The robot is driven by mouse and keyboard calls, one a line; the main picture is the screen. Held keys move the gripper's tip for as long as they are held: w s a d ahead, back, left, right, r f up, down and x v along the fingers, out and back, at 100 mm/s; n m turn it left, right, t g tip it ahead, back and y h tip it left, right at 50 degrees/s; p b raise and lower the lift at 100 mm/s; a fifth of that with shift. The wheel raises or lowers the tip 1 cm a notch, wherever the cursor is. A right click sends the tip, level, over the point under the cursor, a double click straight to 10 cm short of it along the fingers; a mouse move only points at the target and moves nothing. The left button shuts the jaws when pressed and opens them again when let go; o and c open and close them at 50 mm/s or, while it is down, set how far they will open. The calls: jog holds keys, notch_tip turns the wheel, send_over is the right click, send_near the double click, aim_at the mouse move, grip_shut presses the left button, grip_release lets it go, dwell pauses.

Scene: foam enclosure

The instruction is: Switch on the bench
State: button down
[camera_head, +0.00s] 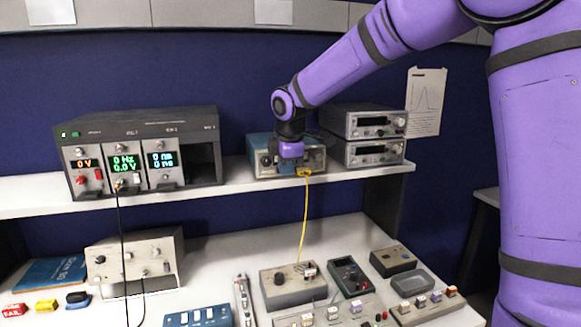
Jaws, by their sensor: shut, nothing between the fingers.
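The bench is a white worktop (215,248) with a raised white shelf (237,182) behind it. On the shelf's left, a dark grey rack (200,160) holds several modules with lit displays: a red one (88,163) reads 0 V, a green one (123,161) shows 0 Hz and 0.0 V, and a blue-white one (160,159) also shows zeros. A small green light (76,134) glows at the rack's upper left. My gripper (291,153) is shut and empty at the front of a blue box instrument (260,143), hiding part of its panel. I cannot tell whether it touches.
Two stacked grey instruments (375,121) stand right of the blue box. A yellow cable (305,220) and a black cable (121,230) hang from the shelf. A beige box (134,260), a grey knob box (293,290), a dark meter (348,275) and other small devices crowd the worktop.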

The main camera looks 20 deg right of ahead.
jog(key=v, duration=1)
jog(key=shift+s, duration=0.15)
